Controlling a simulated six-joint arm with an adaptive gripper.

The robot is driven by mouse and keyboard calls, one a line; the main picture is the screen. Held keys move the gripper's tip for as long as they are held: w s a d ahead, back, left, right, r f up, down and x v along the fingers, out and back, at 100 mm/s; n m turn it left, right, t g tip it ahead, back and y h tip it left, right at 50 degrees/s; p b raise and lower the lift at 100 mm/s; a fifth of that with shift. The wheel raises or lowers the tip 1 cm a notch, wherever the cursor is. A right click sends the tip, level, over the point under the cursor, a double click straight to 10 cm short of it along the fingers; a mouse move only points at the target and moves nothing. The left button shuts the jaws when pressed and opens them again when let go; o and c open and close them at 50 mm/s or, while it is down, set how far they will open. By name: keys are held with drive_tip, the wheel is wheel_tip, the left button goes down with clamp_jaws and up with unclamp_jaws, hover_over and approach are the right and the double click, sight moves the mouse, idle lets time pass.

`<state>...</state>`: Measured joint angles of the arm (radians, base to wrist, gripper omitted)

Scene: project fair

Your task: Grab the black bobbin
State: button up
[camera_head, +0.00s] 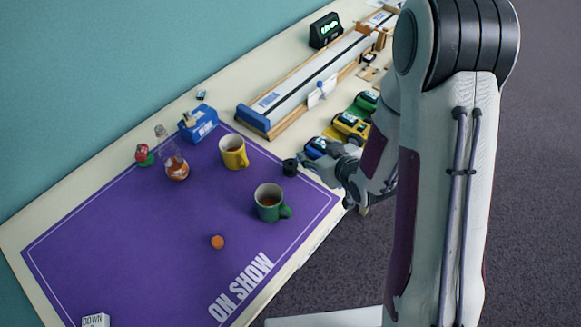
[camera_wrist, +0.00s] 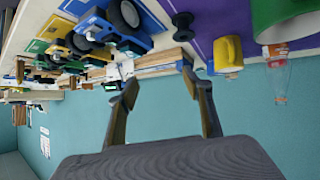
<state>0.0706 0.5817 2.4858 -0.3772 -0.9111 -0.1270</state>
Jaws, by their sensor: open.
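The black bobbin (camera_head: 290,167) stands on the purple mat near its right corner in the head view, left of my gripper. It also shows in the wrist view (camera_wrist: 182,22) at the top, a small dark spool above and beyond my fingertips. My gripper (camera_head: 322,180) is low at the right end of the mat, its fingers pointing towards the bobbin. In the wrist view my gripper (camera_wrist: 158,79) has its two fingers spread with nothing between them. The bobbin is apart from both fingers.
A yellow mug (camera_head: 233,152) and a green mug (camera_head: 270,203) stand left of the bobbin on the purple mat (camera_head: 120,245). Toy vehicles, including a yellow one (camera_head: 350,126), are close behind my gripper. A long track (camera_head: 310,85) lies behind. An orange piece (camera_head: 217,242) is farther forward.

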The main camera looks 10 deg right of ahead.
drive_tip(key=t+y, duration=0.1)
drive_tip(key=y, duration=0.1)
approach(289, 163)
drive_tip(key=shift+w+f, duration=0.1)
drive_tip(key=shift+w, duration=0.6)
drive_tip(key=shift+s+a+f+t+y, duration=0.25)
drive_tip(key=shift+s+f+t+y, duration=0.1)
drive_tip(key=shift+f, duration=0.1)
drive_tip(key=shift+x, duration=1.3)
drive_tip(key=shift+w, duration=0.1)
drive_tip(key=shift+x, duration=2.55)
drive_tip(key=shift+w+d, duration=0.1)
drive_tip(key=shift+d, duration=0.05)
drive_tip(key=c, duration=1)
